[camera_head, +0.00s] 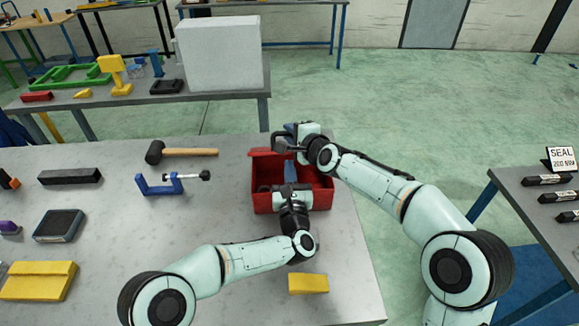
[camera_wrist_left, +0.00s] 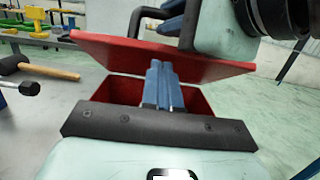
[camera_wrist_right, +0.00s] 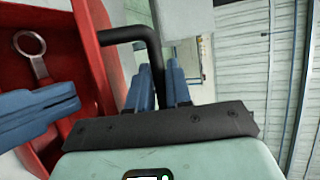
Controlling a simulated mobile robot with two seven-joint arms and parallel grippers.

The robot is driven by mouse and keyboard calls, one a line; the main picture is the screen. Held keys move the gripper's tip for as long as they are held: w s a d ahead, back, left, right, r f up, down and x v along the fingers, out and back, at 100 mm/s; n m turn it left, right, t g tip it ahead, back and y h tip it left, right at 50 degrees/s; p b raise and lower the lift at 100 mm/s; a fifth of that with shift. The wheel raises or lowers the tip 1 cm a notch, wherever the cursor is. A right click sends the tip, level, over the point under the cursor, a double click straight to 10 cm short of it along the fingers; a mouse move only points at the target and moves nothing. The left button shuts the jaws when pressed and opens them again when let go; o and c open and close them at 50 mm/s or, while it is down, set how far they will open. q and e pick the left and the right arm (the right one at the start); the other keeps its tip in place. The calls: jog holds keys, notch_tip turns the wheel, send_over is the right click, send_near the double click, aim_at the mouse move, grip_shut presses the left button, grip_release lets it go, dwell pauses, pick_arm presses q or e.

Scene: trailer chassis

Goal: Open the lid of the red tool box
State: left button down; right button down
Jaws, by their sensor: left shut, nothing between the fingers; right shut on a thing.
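The red tool box (camera_head: 263,202) stands on the grey table, its lid (camera_wrist_left: 110,50) swung up at the back edge; the lid also shows in the head view (camera_head: 262,153). My right gripper (camera_head: 284,140) is shut on the lid's black handle (camera_wrist_right: 152,50), beyond the lid. The handle also shows in the left wrist view (camera_wrist_left: 138,20). My left gripper (camera_head: 290,170) is shut and empty, its blue fingers (camera_wrist_left: 155,82) reaching over the open box. Part of the box interior is hidden by my left arm. A metal ring-ended tool (camera_wrist_right: 32,55) lies inside.
A mallet (camera_head: 180,152) and a blue clamp (camera_head: 165,185) lie left of the box. A yellow block (camera_head: 308,284) is near the front edge. A grey box (camera_head: 218,55) stands on the rear table.

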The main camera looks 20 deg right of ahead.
pick_arm(q)
jog(key=shift+w+r, duration=0.3)
jog(key=shift+r, duration=0.1)
pick_arm(e)
jog(key=shift+f, duration=0.1)
